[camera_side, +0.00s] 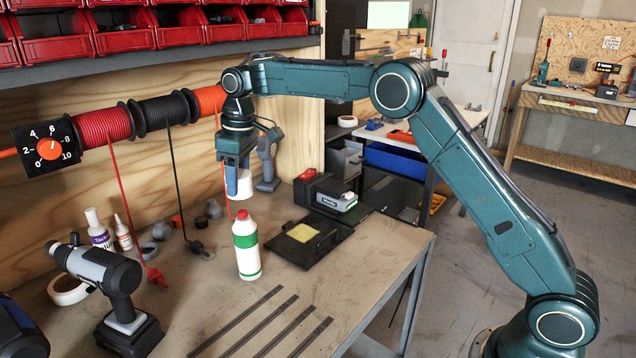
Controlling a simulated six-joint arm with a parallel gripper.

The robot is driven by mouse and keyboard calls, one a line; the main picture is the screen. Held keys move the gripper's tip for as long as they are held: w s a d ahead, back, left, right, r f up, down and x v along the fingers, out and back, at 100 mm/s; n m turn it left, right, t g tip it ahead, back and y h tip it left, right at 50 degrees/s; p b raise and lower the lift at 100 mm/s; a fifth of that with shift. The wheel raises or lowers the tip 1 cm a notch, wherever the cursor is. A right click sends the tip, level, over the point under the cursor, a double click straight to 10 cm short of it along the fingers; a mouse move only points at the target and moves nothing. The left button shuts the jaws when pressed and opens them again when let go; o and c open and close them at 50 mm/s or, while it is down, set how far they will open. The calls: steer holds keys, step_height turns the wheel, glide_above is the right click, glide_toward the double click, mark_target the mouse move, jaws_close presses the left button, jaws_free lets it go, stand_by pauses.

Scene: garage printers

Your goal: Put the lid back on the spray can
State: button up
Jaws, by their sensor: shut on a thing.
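The spray can (247,254) is white with a green band and a red top. It stands upright on the workbench, near the middle of the view. My gripper (236,180) points down above and slightly left of the can, shut on a white, cup-like lid (243,187). The lid hangs clear of the can, with a visible gap between them. A blue finger covers the lid's left part, and its underside cannot be made out.
A black pad with a yellow square (303,233) and a red-black charger (320,190) lie right of the can. A cordless drill (105,280) stands at left front. Hanging cords (130,215), bottles (98,230) and dark strips (270,325) surround the can.

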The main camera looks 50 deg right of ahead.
mark_target(241, 211)
steer(key=shift+f, duration=2.8)
steer(key=shift+f, duration=0.2)
stand_by(0.4)
steer(key=o, duration=1.5)
steer(key=shift+r, duration=3.5)
steer(key=shift+c, duration=0.5)
jaws_close()
